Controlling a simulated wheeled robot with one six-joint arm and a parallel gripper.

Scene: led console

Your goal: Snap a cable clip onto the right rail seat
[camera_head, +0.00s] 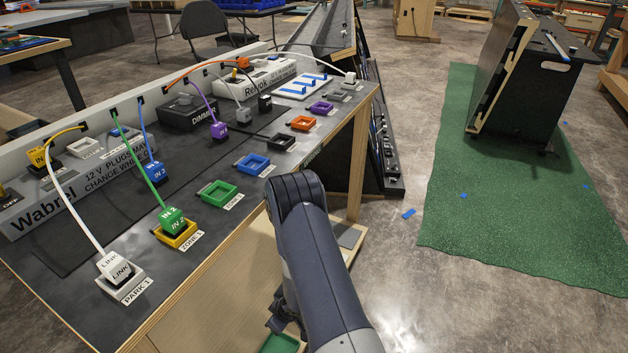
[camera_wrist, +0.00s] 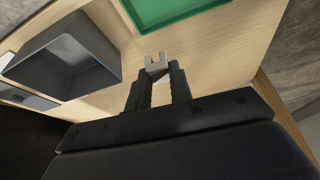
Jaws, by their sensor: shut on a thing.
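My gripper (camera_wrist: 158,78) is shut on a small pale grey forked piece, which looks like the cable clip (camera_wrist: 156,63); its two prongs point away from the fingers. In the wrist view the clip shows over a light wooden shelf, and I cannot tell its height. In the head view my gripper (camera_head: 279,318) is low in front of the console, partly behind my arm, and the clip cannot be made out there. I cannot identify the right rail seat in either view; a white plate with blue strips (camera_head: 303,86) lies on the far right of the console top.
The wooden shelf (camera_wrist: 215,58) holds a grey open bin (camera_wrist: 70,62) and a green tray (camera_wrist: 170,8).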

